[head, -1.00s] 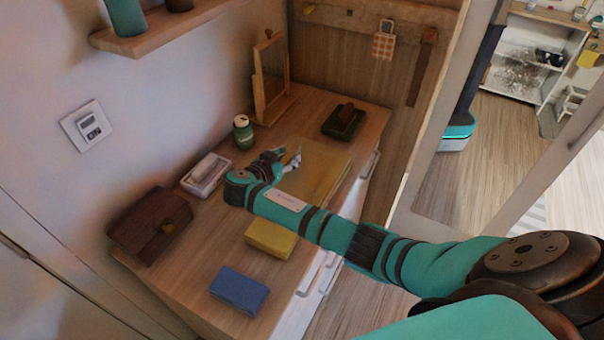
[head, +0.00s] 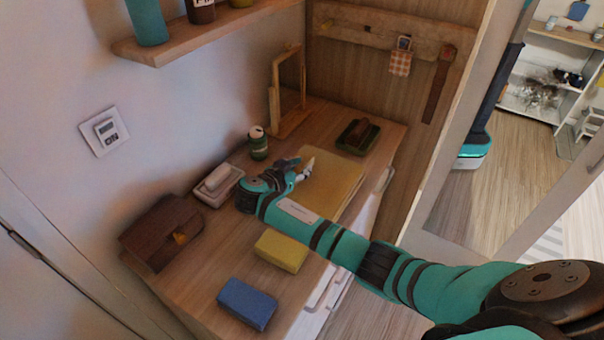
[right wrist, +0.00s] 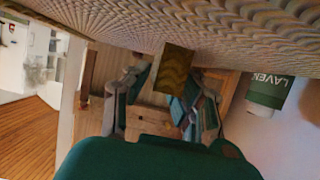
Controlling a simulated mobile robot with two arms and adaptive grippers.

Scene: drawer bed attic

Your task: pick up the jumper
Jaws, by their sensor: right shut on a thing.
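The jumper (head: 338,178) is a flat, folded mustard-yellow knit lying on the wooden chest top. My right gripper (head: 304,168) is at its left edge, low over the top, with the hand coming in from the left side of the jumper. In the head view the hand hides part of the jumper's near left edge. My left gripper is not in view.
A standing frame (head: 275,100) and green tray (head: 372,128) are behind. Yellow (head: 280,251) and blue (head: 247,303) blocks lie nearer. A shelf (head: 215,32) juts out above.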

